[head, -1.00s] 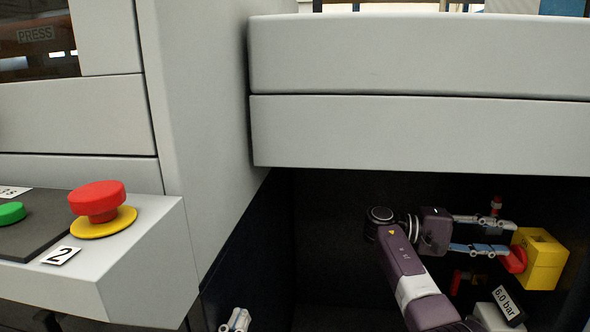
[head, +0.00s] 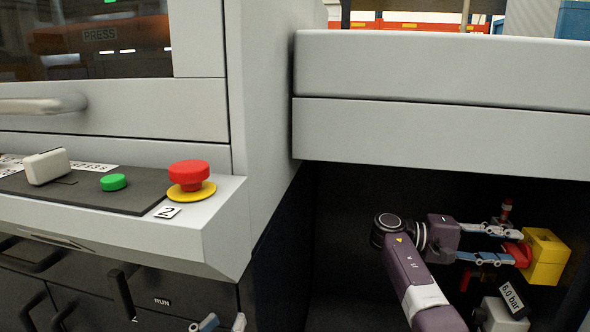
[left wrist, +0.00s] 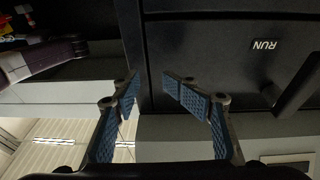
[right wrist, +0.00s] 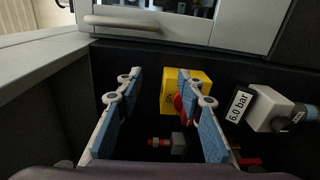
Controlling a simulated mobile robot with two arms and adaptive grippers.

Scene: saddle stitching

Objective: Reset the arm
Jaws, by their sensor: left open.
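My right gripper (head: 515,243) is in the dark recess under the grey machine body. Its blue-padded fingers are apart, beside a yellow box (head: 547,262) with a red knob (head: 519,254). In the right wrist view the box (right wrist: 203,78) and knob (right wrist: 187,98) sit beyond the right-hand finger, partly covered by it; I cannot tell whether finger and knob touch. My left gripper (head: 222,323) shows only its fingertips at the bottom edge of the head view. In the left wrist view (left wrist: 151,85) its fingers are apart and empty, before a dark cabinet front.
A control ledge (head: 225,215) carries a red emergency button (head: 188,174) and a green button (head: 113,182). Dark cabinet doors marked RUN (head: 162,301) lie below. A 6.0 bar unit (head: 503,313) stands near the right gripper. Grey panels (head: 440,130) overhang the recess.

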